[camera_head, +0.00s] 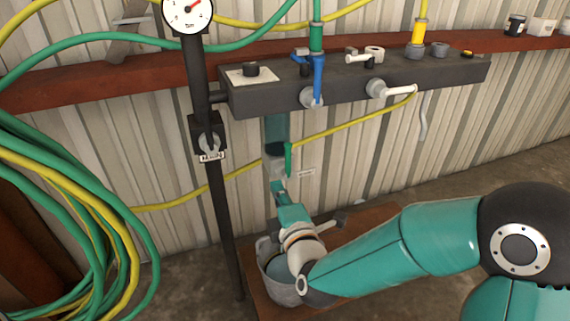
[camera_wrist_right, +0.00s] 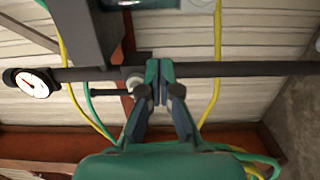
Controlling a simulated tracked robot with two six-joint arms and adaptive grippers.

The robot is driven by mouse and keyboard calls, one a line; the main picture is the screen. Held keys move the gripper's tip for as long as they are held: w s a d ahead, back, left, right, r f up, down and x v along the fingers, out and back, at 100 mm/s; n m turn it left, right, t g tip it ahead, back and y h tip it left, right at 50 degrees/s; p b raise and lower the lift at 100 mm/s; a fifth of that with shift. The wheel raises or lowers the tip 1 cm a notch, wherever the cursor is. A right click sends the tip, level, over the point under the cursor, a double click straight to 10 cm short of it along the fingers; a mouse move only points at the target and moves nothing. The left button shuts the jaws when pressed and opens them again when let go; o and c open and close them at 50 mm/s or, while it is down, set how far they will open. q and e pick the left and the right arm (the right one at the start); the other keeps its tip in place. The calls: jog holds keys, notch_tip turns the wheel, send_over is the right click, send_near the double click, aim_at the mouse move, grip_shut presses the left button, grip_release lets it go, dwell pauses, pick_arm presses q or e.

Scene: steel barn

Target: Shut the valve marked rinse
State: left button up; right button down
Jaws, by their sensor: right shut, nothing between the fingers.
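I cannot read the word rinse on any tag. The dark manifold (camera_head: 360,84) on the wall carries a blue lever (camera_head: 318,78) hanging down and a white lever (camera_head: 400,90) lying sideways. A grey handle (camera_head: 208,143) sits on the black pipe above another tag (camera_head: 212,156). My left gripper is out of view.
A gauge (camera_head: 187,13) tops the black upright pipe (camera_head: 222,220). Coiled green and yellow hoses (camera_head: 125,235) hang at left. A red-brown beam (camera_head: 60,88) runs along the wall.

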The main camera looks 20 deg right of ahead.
aim_at(287, 161)
jog(key=shift+w+d+b, duration=0.3)
jog(key=shift+w+d, duration=0.4)
jog(key=shift+w, duration=0.85)
jog(key=shift+w+d+b, duration=0.3)
jog(key=shift+w+d, duration=0.35)
jog(key=shift+w, duration=0.85)
jog(key=shift+w+d+b, duration=0.3)
jog(key=shift+w+d, duration=0.4)
jog(key=shift+w, duration=0.85)
jog(key=shift+d, duration=0.1)
